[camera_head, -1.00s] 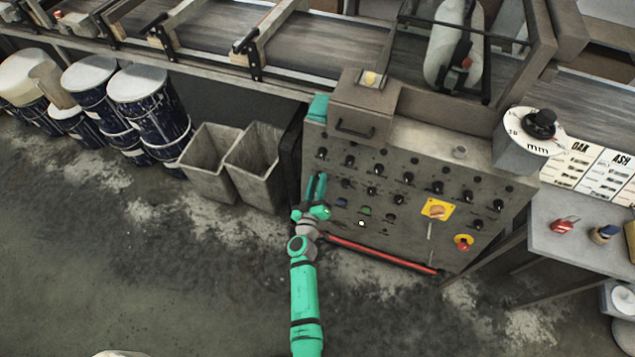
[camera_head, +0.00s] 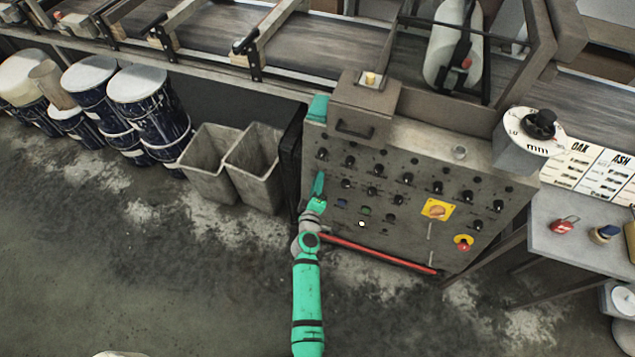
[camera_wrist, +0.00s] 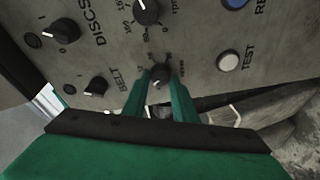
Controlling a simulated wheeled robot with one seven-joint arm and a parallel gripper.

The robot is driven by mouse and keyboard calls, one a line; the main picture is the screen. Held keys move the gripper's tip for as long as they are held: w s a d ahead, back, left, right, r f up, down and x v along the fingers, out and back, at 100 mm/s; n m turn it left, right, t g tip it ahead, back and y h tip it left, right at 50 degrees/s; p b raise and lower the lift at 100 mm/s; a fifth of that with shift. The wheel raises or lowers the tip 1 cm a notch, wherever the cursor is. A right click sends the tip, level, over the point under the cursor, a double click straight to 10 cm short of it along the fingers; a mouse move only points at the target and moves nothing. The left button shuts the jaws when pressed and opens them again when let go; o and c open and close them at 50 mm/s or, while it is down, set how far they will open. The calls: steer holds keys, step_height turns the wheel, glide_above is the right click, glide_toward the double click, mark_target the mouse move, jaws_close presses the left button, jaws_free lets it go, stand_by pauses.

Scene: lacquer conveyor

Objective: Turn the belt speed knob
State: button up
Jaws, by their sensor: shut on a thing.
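The control panel (camera_head: 410,225) of the grey machine carries rows of small black knobs. In the wrist view, a small black knob (camera_wrist: 160,75) with dial marks around it sits between my two green fingertips, beside the printed word BELT. My gripper (camera_wrist: 160,82) is shut on this knob, one finger on each side. In the head view, my gripper (camera_head: 319,183) is at the panel's left edge and hides the knob.
Another black knob (camera_wrist: 97,86) sits left of the BELT label, and one (camera_wrist: 146,12) above. A white TEST button (camera_wrist: 229,61) is to the right. A yellow-backed switch (camera_head: 437,209) and a red rail (camera_head: 380,254) are on the panel. Grey bins (camera_head: 255,165) stand left.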

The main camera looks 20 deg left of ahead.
steer(key=shift+a+n+g+h, duration=0.1)
steer(key=shift+n+g+h, duration=0.35)
steer(key=shift+n, duration=2.3)
steer(key=shift+a+n+g+h, duration=0.1)
steer(key=shift+n+g+h, duration=0.35)
steer(key=shift+n, duration=2.25)
steer(key=shift+a+n+g+h, duration=0.15)
steer(key=shift+n+h, duration=0.55)
steer(key=shift+n, duration=2.05)
steer(key=shift+d+r, duration=0.1)
steer(key=o, duration=1)
steer(key=shift+o, duration=0.2)
steer(key=v, duration=1.1)
steer(key=shift+w, duration=0.1)
